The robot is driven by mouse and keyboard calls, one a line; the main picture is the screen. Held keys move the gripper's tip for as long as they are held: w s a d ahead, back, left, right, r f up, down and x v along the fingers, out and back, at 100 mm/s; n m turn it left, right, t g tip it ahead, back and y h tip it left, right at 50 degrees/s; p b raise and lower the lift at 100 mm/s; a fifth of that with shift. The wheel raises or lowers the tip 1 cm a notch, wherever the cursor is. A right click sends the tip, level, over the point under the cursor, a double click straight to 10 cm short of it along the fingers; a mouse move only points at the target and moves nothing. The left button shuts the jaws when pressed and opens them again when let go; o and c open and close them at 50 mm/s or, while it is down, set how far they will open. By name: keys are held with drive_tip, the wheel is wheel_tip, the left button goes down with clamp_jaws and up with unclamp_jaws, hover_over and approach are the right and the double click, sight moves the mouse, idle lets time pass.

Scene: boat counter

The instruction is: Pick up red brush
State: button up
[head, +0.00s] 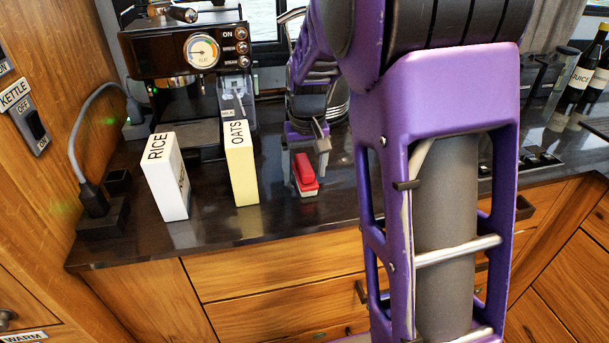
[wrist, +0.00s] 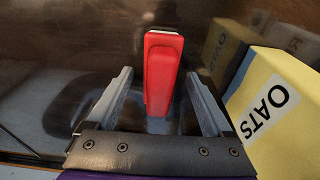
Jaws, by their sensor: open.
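The red brush (head: 304,172) lies on the dark counter, right of the OATS box, with a pale strip along its lower edge. In the wrist view the red brush (wrist: 161,75) stretches away from me between the two fingers. My gripper (head: 318,140) is above and just behind the brush in the head view. In the wrist view my gripper (wrist: 160,100) is open, with one finger on each side of the brush and a visible gap on both sides. I cannot tell how far the fingertips are above the counter.
The yellow OATS box (head: 242,165) stands close left of the brush; in the wrist view the OATS box (wrist: 275,120) is close to the right finger. A white RICE box (head: 166,180) stands farther left. A coffee machine (head: 190,50) is behind. Bare counter (head: 270,220) lies in front.

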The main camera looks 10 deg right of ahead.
sight(305, 163)
drive_tip(key=shift+c, duration=0.3)
clamp_jaws()
wheel_tip(305, 163, up, 10)
drive_tip(key=shift+r+p, duration=0.1)
drive_tip(key=shift+p, duration=0.9)
drive_tip(key=c, duration=0.8)
unclamp_jaws()
drive_tip(key=c, duration=0.4)
